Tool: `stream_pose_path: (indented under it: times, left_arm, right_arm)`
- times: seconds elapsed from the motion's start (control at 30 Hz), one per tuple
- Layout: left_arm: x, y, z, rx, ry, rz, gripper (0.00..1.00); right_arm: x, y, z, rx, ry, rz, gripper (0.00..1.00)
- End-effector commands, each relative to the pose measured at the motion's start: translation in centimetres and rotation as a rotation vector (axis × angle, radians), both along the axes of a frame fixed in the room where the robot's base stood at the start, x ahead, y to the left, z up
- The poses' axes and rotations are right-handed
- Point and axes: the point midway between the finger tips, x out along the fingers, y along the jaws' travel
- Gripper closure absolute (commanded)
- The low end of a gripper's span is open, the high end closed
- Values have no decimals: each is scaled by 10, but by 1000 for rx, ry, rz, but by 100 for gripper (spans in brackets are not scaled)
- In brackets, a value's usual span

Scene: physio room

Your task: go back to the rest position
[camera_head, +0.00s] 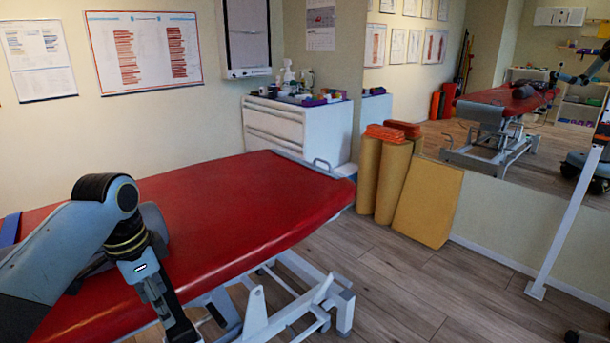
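My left arm comes in from the left over the red treatment table (240,205). Its wrist is bent downward, and my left gripper (177,318) points down by the table's near edge at the bottom of the picture. The gripper's fingertips run out of the frame or are too dark to make out, so I cannot tell whether it is open or shut. I see nothing held in it. My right gripper is not in view. A grey object on the table (92,268) is partly hidden behind my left arm.
A white cabinet (296,133) with small items on top stands behind the table. Yellow foam pieces (428,203) lean by the wall mirror (480,100), which reflects the table. A white post (565,225) stands at the right. The wooden floor (400,285) between is clear.

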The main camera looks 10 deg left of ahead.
Motion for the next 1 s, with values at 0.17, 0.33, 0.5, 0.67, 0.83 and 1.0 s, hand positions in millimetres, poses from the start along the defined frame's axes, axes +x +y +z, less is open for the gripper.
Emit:
stream_pose_path:
  times: [0.17,0.33,0.5,0.67,0.83,1.0]
  left_arm:
    - [-78,-9,-75,-18,182,12,35]
    - [-180,-11,-179,7,321,114,35]
    - [-295,-9,-268,71,375,260,35]
    - [-414,-8,-330,141,352,406,35]
    - [-481,-7,-362,161,200,554,35]
    - [-464,-4,-368,121,41,645,35]
  right_arm:
    - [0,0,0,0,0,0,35]
    - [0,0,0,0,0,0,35]
    - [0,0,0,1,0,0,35]
    - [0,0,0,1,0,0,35]
    - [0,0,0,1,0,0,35]
    - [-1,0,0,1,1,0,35]
